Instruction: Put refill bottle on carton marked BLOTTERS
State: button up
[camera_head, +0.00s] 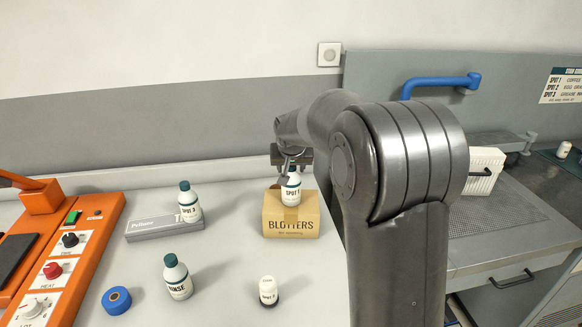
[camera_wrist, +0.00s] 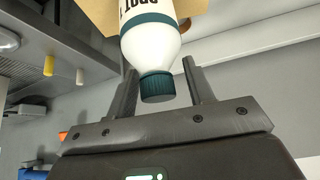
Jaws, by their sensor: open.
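A white bottle labelled SPOT 1 (camera_head: 291,188) with a dark green cap stands upright on the brown carton marked BLOTTERS (camera_head: 291,216). My gripper (camera_head: 291,155) is at the top of this bottle, partly hidden by my arm. In the wrist view my gripper (camera_wrist: 160,66) is open, with one finger on each side of the bottle's cap (camera_wrist: 157,86). A gap shows beside the right finger; contact on the left cannot be told. The carton's top (camera_wrist: 98,14) shows behind the bottle. No bottle label in view reads refill.
A SPOT 3 bottle (camera_head: 190,204) stands by a grey box (camera_head: 150,230). A RINSE bottle (camera_head: 178,278), a small white-capped bottle (camera_head: 268,290) and a blue roll (camera_head: 116,301) stand in front. An orange control panel (camera_head: 58,262) is left; a grey worktop (camera_head: 500,232) is right.

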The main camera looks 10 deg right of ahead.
jog(key=shift+r, duration=0.15)
jog(key=s+r, duration=1.2)
jog(key=s, duration=0.2)
jog(key=s+d+f, duration=0.1)
jog(key=s+f, duration=0.3)
jog(key=s, duration=0.9)
jog(key=s+f+n+g+y, duration=0.1)
jog(key=s+f, duration=0.2)
jog(key=s, duration=1)
jog(key=shift+s+d+f+n, duration=0.3)
jog(key=shift+d+f, duration=0.1)
